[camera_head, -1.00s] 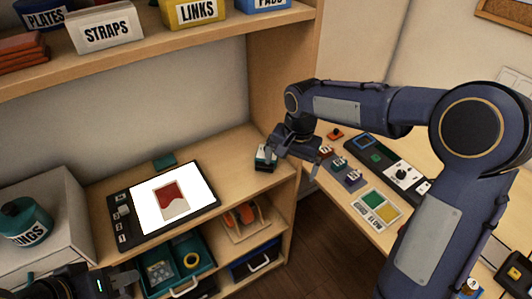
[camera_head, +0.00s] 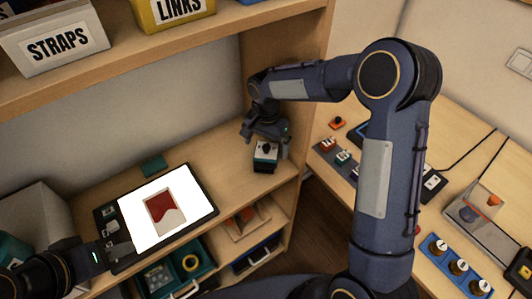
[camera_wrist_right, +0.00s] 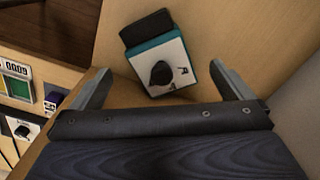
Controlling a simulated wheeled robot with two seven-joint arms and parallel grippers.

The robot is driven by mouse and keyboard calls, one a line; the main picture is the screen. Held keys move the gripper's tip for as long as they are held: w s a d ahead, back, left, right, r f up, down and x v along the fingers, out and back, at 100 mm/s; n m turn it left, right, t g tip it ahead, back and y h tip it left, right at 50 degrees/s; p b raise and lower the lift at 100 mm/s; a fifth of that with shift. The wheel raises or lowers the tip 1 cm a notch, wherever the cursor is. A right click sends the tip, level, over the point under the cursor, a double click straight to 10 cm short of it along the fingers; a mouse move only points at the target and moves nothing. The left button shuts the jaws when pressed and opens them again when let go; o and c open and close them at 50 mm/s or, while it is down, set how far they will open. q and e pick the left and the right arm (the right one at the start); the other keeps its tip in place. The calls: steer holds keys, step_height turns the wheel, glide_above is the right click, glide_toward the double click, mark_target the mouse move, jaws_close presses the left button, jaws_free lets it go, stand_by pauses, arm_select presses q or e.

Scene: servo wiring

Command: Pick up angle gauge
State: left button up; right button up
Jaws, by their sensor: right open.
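The thing I take for the angle gauge (camera_head: 265,153) is a small teal block with a white face and a black knob, on the right end of the wooden shelf top. In the right wrist view the angle gauge (camera_wrist_right: 178,72) lies between my spread fingers, a black part at its far end. My right gripper (camera_wrist_right: 160,78) is open and empty; a gap shows on each side of the block. In the head view my right gripper (camera_head: 263,134) is right at the block. My left gripper (camera_head: 118,249) is at the tablet's lower left corner; its jaw opening is unclear.
A tablet (camera_head: 207,183) with a lit screen lies left of the block, with a small teal piece (camera_head: 153,165) behind it. The shelf's upright side panel (camera_head: 305,75) stands close to my right arm. Open bins, including a teal drawer (camera_head: 205,265), sit below. A side desk (camera_head: 455,150) holds several devices.

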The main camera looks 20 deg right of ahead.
mark_target(266, 147)
steer(key=shift+w+f, duration=0.1)
steer(key=shift+f, duration=1.8)
steer(key=c, duration=1.2)
steer(key=shift+r, duration=0.1)
